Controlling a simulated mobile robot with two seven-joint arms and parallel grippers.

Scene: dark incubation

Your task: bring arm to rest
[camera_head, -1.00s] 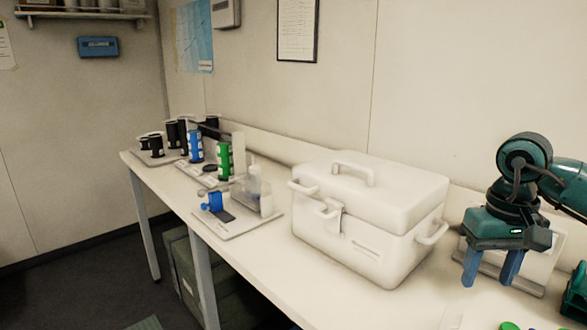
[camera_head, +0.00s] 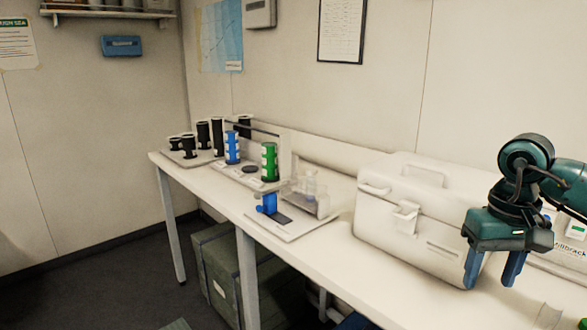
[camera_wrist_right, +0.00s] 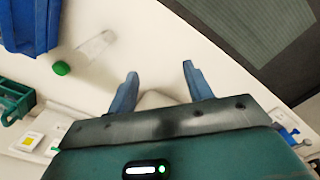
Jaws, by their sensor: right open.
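My right gripper (camera_head: 492,268) is in the right part of the head view, in front of the right end of the white cooler box (camera_head: 400,215). Its two blue fingers point down, are apart and hold nothing. In the right wrist view the open fingers (camera_wrist_right: 160,88) have a pale rounded thing and bare tabletop between and beyond them. My left gripper is not in view.
The white bench (camera_head: 320,262) carries a tray with a blue clamp (camera_head: 267,203), blue (camera_head: 232,147) and green (camera_head: 269,162) cylinders, and several black containers. A clear tube with a green cap (camera_wrist_right: 61,68) and a blue rack (camera_wrist_right: 32,25) lie near my right gripper.

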